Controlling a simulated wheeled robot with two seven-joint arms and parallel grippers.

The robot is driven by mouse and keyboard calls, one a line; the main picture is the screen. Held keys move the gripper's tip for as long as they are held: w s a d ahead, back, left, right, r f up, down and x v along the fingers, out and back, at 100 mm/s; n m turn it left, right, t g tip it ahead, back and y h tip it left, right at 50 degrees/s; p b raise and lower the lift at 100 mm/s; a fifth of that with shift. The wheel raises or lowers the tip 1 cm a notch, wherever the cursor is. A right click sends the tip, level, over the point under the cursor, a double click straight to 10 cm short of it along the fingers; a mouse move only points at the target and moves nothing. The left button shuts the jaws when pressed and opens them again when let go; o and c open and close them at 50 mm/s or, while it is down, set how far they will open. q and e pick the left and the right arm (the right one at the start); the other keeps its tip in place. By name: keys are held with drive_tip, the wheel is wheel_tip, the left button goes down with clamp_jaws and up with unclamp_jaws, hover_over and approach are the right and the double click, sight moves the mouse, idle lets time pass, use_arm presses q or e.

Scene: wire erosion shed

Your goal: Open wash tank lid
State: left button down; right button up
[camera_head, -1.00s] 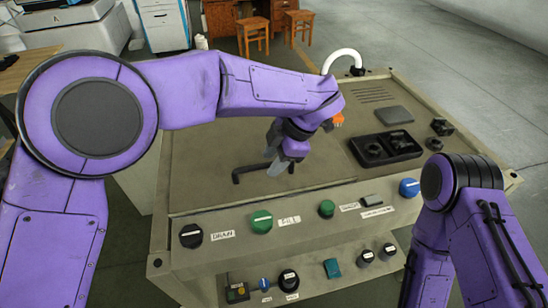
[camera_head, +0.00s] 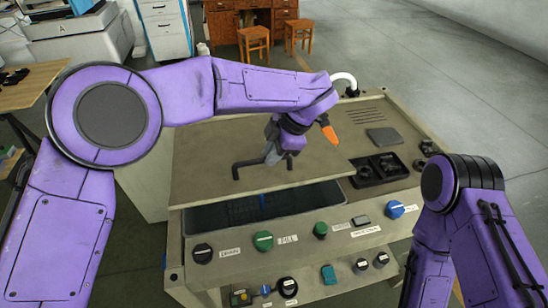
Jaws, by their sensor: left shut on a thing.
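The wash tank lid (camera_head: 215,180) is a flat beige panel on top of the beige wash tank (camera_head: 180,240). Its front edge is raised, and a dark opening (camera_head: 235,211) shows below it, with something blue inside. A black bar handle (camera_head: 237,170) stands on the lid. My left gripper (camera_head: 274,157) is shut on the handle's right part; the fingers partly hide it. My right arm comes in at the lower right, and its gripper is outside the picture.
The front panel carries several knobs, including a green one (camera_head: 263,241) and a blue one (camera_head: 396,209). A black tray (camera_head: 382,169) and a white curved pipe (camera_head: 344,79) are to the right of and behind the lid. Floor at the right is clear.

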use_arm(q)
drive_tip(key=w+a+r+p, duration=0.3)
drive_tip(key=w+r+p, duration=0.3)
drive_tip(key=r, duration=0.6)
drive_tip(key=shift+w+r, duration=0.4)
drive_tip(key=shift+w, duration=0.7)
use_arm(e)
wheel_tip(320, 180, up, 9)
drive_tip(key=shift+s, duration=0.2)
drive_tip(key=shift+d+f, duration=0.1)
